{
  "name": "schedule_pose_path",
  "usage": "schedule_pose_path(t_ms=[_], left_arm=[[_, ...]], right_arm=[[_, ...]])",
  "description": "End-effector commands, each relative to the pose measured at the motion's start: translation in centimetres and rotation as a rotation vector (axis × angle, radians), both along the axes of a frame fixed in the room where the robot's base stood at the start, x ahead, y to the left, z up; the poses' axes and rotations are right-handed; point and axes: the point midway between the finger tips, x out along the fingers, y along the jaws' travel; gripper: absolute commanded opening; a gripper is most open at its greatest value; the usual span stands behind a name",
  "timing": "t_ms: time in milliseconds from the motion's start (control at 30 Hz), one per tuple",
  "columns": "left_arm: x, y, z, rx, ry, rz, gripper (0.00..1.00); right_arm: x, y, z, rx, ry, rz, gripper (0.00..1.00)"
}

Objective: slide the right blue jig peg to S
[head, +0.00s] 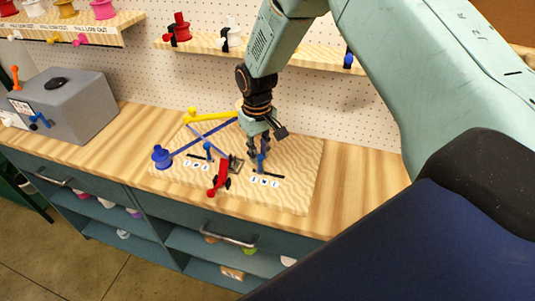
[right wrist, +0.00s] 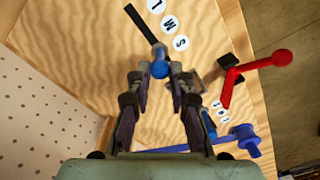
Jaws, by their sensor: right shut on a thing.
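The right blue jig peg (head: 261,163) stands in a dark slot (head: 272,175) on the wooden jig board (head: 300,185). My right gripper (head: 258,150) is above it with its fingers down around it; in the right wrist view the fingertips (right wrist: 160,76) are shut on the blue peg head (right wrist: 160,69). White labels (head: 265,182) lie along the slot; in the right wrist view they read L, M and S (right wrist: 181,43), and the peg is at the S end. The bare slot (right wrist: 140,25) runs from the peg towards L. My left gripper is not in view.
The left blue peg (head: 208,147) stands in another slot. A red-handled clamp (head: 221,177) is between the two slots. A grey box (head: 75,105) stands further left.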

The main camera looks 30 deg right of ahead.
Motion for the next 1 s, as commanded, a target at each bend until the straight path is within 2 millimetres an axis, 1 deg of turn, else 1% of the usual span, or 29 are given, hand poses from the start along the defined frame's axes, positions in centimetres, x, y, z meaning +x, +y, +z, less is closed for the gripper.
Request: schedule_pose_path(t_ms=[67,333,367,600,867,1000], left_arm=[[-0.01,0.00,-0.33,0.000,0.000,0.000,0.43],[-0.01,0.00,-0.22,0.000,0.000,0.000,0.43],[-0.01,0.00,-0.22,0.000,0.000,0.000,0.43],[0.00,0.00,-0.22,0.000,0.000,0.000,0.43],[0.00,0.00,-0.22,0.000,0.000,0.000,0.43],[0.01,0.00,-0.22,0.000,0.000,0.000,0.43]], right_arm=[[0.58,0.46,0.01,0.000,-0.005,0.002,0.00],[0.69,0.56,0.15,0.003,-0.007,-0.001,0.00],[0.69,0.55,0.16,0.003,-0.007,-0.001,0.22],[0.63,0.50,0.11,0.001,-0.006,0.000,0.42],[0.60,0.47,0.08,0.001,-0.005,0.001,0.43],[0.65,0.47,0.81,0.002,-0.007,0.001,0.43]])
